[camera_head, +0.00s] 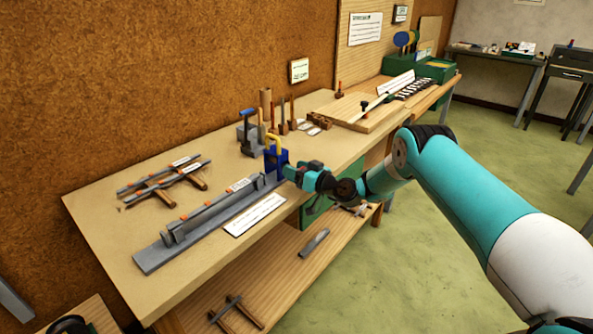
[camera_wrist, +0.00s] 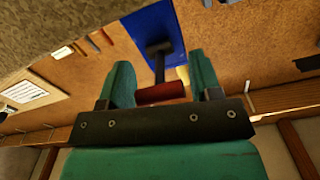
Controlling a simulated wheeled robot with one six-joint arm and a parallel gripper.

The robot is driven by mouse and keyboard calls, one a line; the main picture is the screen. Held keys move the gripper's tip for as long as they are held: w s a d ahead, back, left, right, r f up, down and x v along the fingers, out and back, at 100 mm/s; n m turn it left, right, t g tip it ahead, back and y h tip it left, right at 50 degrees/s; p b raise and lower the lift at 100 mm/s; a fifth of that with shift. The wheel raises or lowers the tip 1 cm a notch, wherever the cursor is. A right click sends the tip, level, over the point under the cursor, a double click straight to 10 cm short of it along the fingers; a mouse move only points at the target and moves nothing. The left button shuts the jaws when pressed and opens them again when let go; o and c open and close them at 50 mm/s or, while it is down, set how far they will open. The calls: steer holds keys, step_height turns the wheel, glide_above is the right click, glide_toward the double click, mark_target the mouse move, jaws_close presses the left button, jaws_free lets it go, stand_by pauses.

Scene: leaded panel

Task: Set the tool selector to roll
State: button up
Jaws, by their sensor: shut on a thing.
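In the wrist view the blue plate (camera_wrist: 150,30) carries a dark lever (camera_wrist: 158,60) with a red handle (camera_wrist: 160,93). My gripper (camera_head: 289,172) is up against the plate's right side in the head view. In the wrist view my gripper (camera_wrist: 161,80) has its two green fingers on either side of the red handle and is shut on it. The gripper hides the lever in the head view. I cannot read any selector marking.
The long wooden bench (camera_head: 105,215) runs along a brown wall. Clamps (camera_head: 165,182) lie at its left, and upright hand tools (camera_head: 270,112) stand behind the plate. A white label card (camera_head: 255,215) lies in front of the grey tool. The green floor to the right is open.

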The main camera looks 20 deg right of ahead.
steer(key=shift+r, duration=0.2)
steer(key=shift+r+g+h+p, duration=0.3)
steer(key=shift+g+h+p, duration=0.1)
steer(key=shift+g+p, duration=0.15)
steer(key=shift+w+a+r+g+h+p, duration=0.1)
steer(key=shift+r+g+h+p, duration=0.4)
steer(key=shift+g+h, duration=0.35)
steer(key=shift+w+a+r+g+h, duration=0.15)
steer(key=shift+r+g+h, duration=0.1)
steer(key=shift+g+h, duration=0.4)
steer(key=shift+w+a+r+g+h, duration=0.1)
steer(key=shift+w+r+g+h, duration=0.15)
steer(key=shift+g, duration=0.65)
steer(key=shift+w+a+r+g+h, duration=0.1)
steer(key=shift+r+g+h, duration=0.15)
steer(key=shift+g+h, duration=0.4)
steer(key=o, duration=0.8)
steer(key=shift+o, duration=0.2)
